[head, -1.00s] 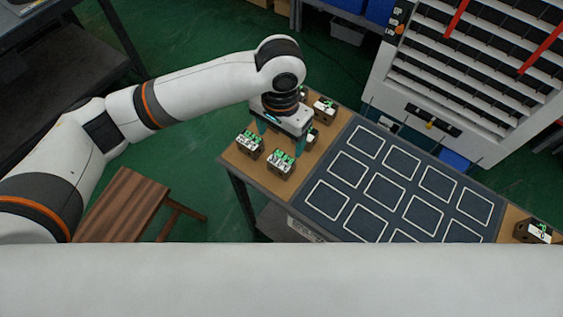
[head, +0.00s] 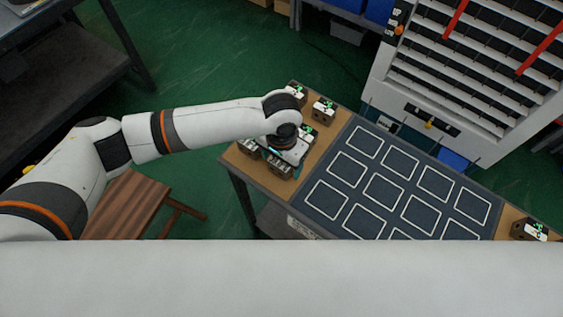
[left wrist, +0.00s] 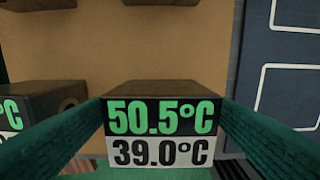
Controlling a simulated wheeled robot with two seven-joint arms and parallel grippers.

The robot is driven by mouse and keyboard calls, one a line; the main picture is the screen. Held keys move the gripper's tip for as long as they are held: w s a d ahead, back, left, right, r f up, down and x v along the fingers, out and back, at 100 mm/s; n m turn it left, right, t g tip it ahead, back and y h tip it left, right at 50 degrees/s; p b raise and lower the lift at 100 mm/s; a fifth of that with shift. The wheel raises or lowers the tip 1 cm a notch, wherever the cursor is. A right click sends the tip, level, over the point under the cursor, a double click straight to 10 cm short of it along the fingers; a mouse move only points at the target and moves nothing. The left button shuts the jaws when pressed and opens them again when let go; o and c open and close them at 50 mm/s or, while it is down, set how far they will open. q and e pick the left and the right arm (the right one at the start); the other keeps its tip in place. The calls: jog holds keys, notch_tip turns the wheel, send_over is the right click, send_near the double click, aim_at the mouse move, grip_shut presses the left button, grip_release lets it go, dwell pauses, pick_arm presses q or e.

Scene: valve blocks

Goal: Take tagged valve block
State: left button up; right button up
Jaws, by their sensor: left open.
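A dark valve block with a tag reading 50.5°C in green over 39.0°C in black (left wrist: 162,130) fills the middle of the left wrist view. My left gripper (left wrist: 162,103) is open, with one green finger on each side of this block. I cannot tell whether the fingers touch it. In the head view my left gripper (head: 288,157) is low over the front blocks at the table's left end and partly hides them. Another tagged block (left wrist: 30,118) stands just left of the left finger. My right gripper is not in view.
More tagged blocks stand farther back, such as one by the mat (head: 323,110) and one at the corner (head: 295,95). Another (head: 530,230) sits at the far right. The dark mat with white squares (head: 384,187) is empty. A slotted rack (head: 470,75) stands behind.

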pick_arm(q)
jog(key=shift+c, duration=0.6)
jog(key=c, duration=1.5)
jog(key=shift+r, duration=0.1)
jog(key=shift+c, duration=0.2)
jog(key=shift+w, duration=0.1)
